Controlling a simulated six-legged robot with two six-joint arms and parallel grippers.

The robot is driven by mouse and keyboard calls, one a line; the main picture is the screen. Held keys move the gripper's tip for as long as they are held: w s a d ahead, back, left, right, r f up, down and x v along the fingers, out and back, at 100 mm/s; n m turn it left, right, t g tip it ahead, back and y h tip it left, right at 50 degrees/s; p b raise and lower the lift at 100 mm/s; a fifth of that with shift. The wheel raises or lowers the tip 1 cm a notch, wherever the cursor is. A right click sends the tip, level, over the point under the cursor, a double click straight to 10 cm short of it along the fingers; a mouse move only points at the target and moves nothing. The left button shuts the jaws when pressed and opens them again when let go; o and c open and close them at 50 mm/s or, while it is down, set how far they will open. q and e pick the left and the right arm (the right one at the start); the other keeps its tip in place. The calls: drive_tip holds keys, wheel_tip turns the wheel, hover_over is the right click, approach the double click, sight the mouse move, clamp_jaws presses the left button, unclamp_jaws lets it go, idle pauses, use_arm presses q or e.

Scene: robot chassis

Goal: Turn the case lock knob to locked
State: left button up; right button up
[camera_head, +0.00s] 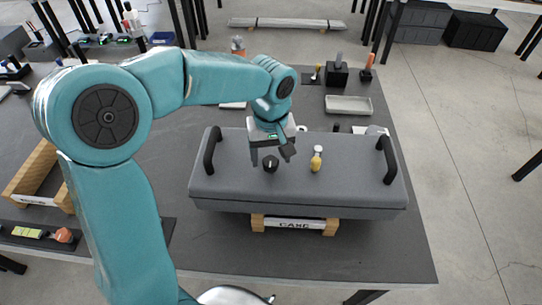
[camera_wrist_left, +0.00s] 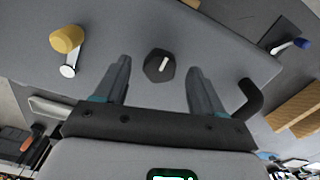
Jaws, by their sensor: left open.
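The grey case (camera_head: 340,187) lies on the dark table on wooden blocks, with a label reading CASE at its front. The lock knob (camera_head: 270,163) is a small black knob with a white mark on the case lid. In the left wrist view the knob (camera_wrist_left: 159,67) sits between the fingertips, apart from both. My left gripper (camera_head: 272,154) is open and points down over the lid at the knob; it also shows in the left wrist view (camera_wrist_left: 160,75). My right gripper is not in view.
A yellow knob-like piece with a white end (camera_head: 316,160) stands on the lid right of the lock knob. Black handles (camera_head: 212,150) and (camera_head: 386,160) rise at both lid ends. A grey tray (camera_head: 349,105) lies behind the case. The table's right front is clear.

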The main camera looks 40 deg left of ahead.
use_arm(q)
drive_tip(key=shift+s+a+f, duration=0.1)
drive_tip(key=shift+f, duration=0.4)
drive_tip(key=shift+w+a+f, duration=0.2)
drive_tip(key=shift+w+f, duration=0.15)
drive_tip(key=shift+f, duration=0.1)
drive_tip(key=shift+s+d+r, duration=0.1)
drive_tip(key=shift+d, duration=0.1)
drive_tip(key=shift+s, duration=0.1)
drive_tip(key=c, duration=1.1)
drive_tip(key=shift+o, duration=0.2)
